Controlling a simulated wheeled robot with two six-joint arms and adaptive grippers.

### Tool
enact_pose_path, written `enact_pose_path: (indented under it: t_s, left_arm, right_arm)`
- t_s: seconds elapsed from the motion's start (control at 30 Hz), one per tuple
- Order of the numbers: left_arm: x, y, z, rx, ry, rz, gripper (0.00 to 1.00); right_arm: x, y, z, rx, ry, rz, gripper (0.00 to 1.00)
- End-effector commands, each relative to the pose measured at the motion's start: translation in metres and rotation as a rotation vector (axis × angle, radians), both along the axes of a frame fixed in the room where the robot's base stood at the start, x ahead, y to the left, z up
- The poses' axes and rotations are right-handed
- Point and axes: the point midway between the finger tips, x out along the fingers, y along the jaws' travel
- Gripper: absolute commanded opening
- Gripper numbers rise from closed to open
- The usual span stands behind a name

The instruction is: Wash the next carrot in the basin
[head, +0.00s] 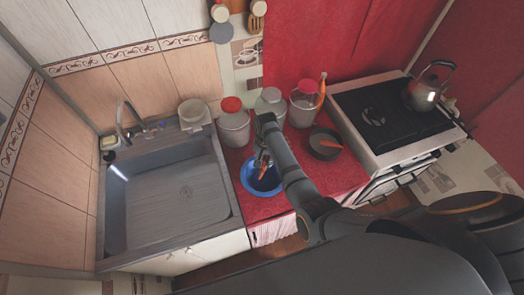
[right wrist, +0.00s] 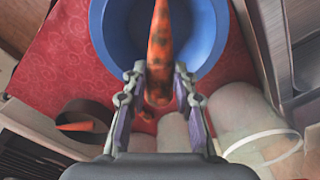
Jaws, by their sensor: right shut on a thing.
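The blue basin (head: 250,187) stands on the red counter to the right of the sink. It also shows at the top of the right wrist view (right wrist: 112,32). My right gripper (head: 262,160) is over the basin and shut on an orange carrot (right wrist: 160,42) with dark brown patches. The carrot points over the basin's inside; I cannot tell whether it touches water. A dark pot (head: 314,152) stands to the right on the counter, with another carrot (head: 328,145) in it. My left gripper is not in view.
A grey sink (head: 170,205) with a tap is to the left. Several pale canisters, one a red-lidded canister (head: 234,125), line the counter behind the basin. The stove (head: 390,115) with a kettle (head: 422,92) is at right.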

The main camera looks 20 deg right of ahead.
Motion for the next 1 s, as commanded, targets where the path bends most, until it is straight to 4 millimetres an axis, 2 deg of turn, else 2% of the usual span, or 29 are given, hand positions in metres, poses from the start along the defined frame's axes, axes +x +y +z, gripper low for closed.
enact_pose_path:
  t_s: [0.17,0.37,0.53,0.6,1.0]
  left_arm:
    - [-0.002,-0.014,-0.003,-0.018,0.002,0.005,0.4]
    - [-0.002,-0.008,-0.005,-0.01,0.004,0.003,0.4]
    - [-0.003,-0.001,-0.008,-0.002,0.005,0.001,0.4]
    - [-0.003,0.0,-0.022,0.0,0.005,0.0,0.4]
    - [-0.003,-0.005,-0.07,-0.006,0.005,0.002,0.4]
  right_arm:
    - [0.0,0.0,-0.003,0.0,0.0,0.001,0.0]
    - [0.0,0.0,-0.015,0.001,0.002,0.002,0.0]
    - [0.0,0.0,-0.033,0.001,0.001,0.002,0.0]
    - [0.001,0.0,-0.046,0.001,-0.001,0.001,0.0]
    - [0.0,0.0,-0.09,0.001,0.0,0.002,0.0]
